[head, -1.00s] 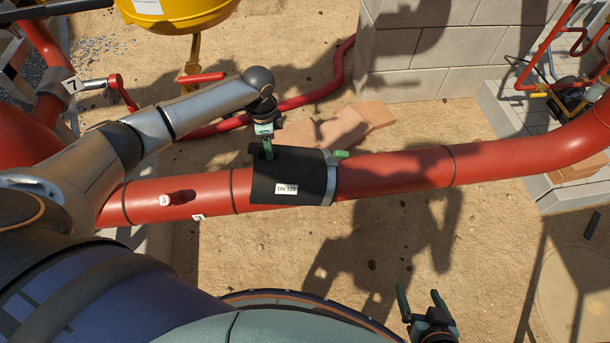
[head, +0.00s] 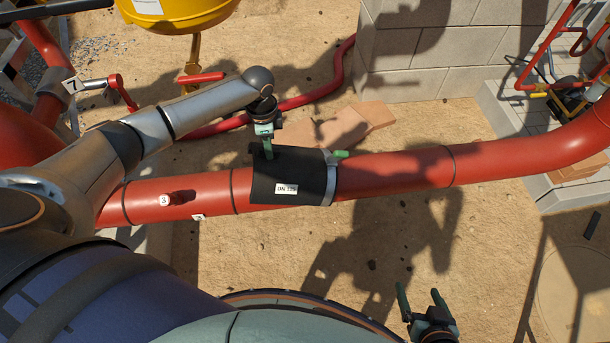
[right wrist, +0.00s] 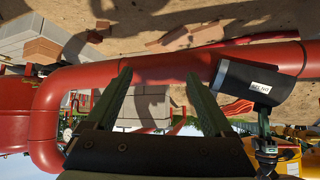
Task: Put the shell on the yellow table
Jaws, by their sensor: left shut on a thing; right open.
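The shell (head: 290,188) is a dark curved sleeve with a white "DN 125" label. It sits over the red pipe in the middle of the head view, and shows in the right wrist view (right wrist: 245,78). My left gripper (head: 268,150) is shut on the shell's far edge, its green fingers partly hidden. My right gripper (head: 420,297) is open and empty at the lower right, apart from the pipe; its spread fingers show in the right wrist view (right wrist: 158,78). A yellow rounded object (head: 190,14) is cut off at the top left; I cannot tell whether it is the yellow table.
The red pipe (head: 400,171) crosses the scene and bends away at the right. A block wall (head: 420,60) stands at the back. A flat brown piece (head: 365,118) lies behind the pipe. A red valve handle (head: 201,77) is at upper left. Sandy ground lies open in front.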

